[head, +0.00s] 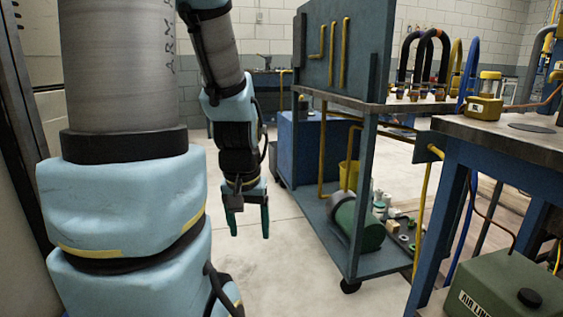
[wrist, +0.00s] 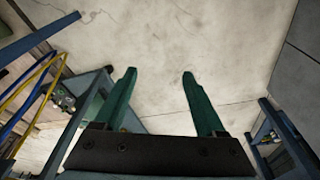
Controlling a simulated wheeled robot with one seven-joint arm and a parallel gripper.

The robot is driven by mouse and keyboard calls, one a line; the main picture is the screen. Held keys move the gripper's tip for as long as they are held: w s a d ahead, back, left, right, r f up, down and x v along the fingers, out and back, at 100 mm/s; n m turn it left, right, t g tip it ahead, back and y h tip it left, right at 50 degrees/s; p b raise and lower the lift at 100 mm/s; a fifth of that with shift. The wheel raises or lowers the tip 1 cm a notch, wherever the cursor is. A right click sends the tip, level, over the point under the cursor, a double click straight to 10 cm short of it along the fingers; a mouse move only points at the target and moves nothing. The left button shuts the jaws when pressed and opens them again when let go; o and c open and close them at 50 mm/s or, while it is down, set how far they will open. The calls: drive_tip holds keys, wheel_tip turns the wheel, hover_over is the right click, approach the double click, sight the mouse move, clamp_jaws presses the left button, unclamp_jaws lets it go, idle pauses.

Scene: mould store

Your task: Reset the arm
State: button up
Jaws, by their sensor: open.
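My arm comes in large at the left of the head view, with its light blue and grey links, and its far part hangs down. My gripper (head: 250,228) points down over the bare floor, left of the blue cart. In the wrist view my gripper (wrist: 158,75) has its two green fingers well apart.
A blue cart (head: 350,235) with a green cylinder (head: 357,226) on its lower shelf stands right of my gripper. A workbench (head: 495,137) is at the right, with a green box (head: 505,290) in front. Pale floor (head: 285,265) is free below the gripper.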

wheel_tip(320, 180, down, 8)
drive_tip(key=s+r+b, duration=0.1)
drive_tip(key=b, duration=0.5)
wheel_tip(320, 180, up, 37)
drive_tip(key=p, duration=3.7)
drive_tip(key=shift+g, duration=0.3)
